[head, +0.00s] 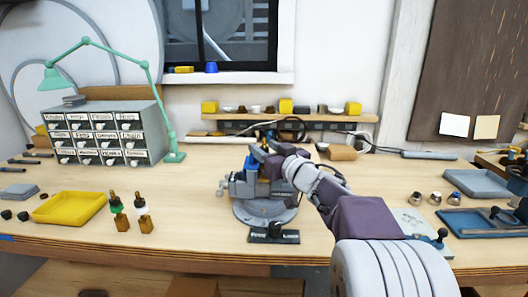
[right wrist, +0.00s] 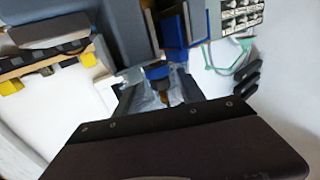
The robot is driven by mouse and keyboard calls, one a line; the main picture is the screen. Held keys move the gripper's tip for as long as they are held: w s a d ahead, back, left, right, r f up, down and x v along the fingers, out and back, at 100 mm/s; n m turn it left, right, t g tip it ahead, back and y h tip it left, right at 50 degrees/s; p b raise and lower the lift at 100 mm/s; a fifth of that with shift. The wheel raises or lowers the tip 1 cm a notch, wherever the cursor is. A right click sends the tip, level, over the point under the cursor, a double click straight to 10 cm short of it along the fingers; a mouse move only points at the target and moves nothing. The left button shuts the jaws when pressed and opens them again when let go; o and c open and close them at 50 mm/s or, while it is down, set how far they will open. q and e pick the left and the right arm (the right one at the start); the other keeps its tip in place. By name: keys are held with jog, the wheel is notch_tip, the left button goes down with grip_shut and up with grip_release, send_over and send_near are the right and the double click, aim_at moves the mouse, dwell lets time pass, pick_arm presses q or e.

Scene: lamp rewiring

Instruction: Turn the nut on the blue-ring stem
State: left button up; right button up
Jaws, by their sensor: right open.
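The blue-ring stem (right wrist: 157,70) shows in the right wrist view as a blue band with a dark and brass-coloured part below it, between my fingers. I cannot make out the nut apart from the stem. A grey vise (head: 240,187) on a round base stands mid-bench in the head view, with blue parts at its jaws. My right gripper (head: 268,150) is over the vise, its arm hiding part of it. In the right wrist view its open fingers (right wrist: 157,92) lie either side of the stem; contact cannot be told. My left gripper is out of view.
Stems with a green ring (head: 119,211) and a white ring (head: 141,208) stand left of the vise, beside a yellow tray (head: 68,207). A drawer cabinet (head: 105,132) and green lamp (head: 147,85) are behind. Small metal parts (head: 435,198) and a blue tray (head: 470,224) are right.

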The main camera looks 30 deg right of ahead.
jog(key=shift+w, duration=0.3)
jog(key=shift+c, duration=0.3)
